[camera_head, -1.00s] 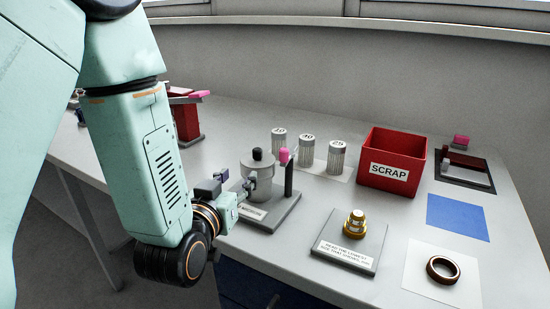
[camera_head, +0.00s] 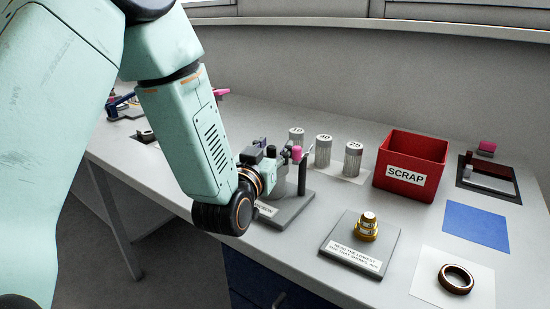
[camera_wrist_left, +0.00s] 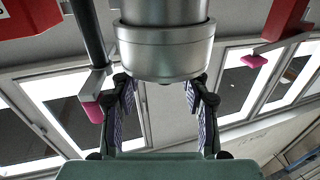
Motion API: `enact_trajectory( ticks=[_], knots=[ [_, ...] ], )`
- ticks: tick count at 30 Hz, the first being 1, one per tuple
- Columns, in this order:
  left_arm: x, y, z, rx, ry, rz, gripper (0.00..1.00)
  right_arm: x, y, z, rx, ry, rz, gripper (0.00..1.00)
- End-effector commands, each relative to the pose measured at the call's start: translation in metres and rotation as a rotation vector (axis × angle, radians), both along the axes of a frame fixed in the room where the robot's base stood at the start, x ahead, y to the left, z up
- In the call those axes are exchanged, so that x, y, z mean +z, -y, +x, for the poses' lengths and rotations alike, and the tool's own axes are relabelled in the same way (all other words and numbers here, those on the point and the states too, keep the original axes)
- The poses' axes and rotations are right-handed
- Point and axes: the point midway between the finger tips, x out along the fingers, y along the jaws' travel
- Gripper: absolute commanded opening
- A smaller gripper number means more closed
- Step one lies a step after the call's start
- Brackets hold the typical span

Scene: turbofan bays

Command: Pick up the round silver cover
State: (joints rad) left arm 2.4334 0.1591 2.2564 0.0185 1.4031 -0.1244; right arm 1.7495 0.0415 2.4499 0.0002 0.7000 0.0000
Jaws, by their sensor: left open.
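The round silver cover (camera_wrist_left: 163,52) shows in the left wrist view as a wide metal band on a silver cylinder (camera_wrist_left: 163,12). The wrist view is upside down, with the windows at the bottom. No contact with the cover can be made out. In the head view my left gripper (camera_head: 284,158) is at the pot's stand (camera_head: 289,212) and hides most of the pot and cover.
A dark post with a pink top (camera_head: 297,153) stands close beside the gripper. Several silver canisters (camera_head: 323,151) and a red SCRAP bin (camera_head: 408,176) are further right. A brass stepped piece (camera_head: 367,227) sits on a grey plate, with a dark ring (camera_head: 456,279) on white paper.

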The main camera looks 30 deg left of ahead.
Motion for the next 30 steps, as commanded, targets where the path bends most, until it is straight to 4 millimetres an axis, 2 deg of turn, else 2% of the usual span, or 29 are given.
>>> enact_trajectory(
  ticks=[8,24,30],
  knots=[
    [0.0000,0.0025,0.0050,-0.001,-0.001,0.000,0.46,-0.0001,-0.0002,0.0003,0.002,0.001,0.000,0.40],
    [-0.0005,0.0019,0.0046,0.000,-0.002,0.000,0.01,-0.0001,-0.0002,0.0002,0.002,0.001,0.000,0.40],
    [-0.0001,0.0019,0.0046,0.000,-0.001,0.000,0.00,-0.0001,-0.0001,0.0002,0.002,0.000,0.000,0.40]
  ],
)
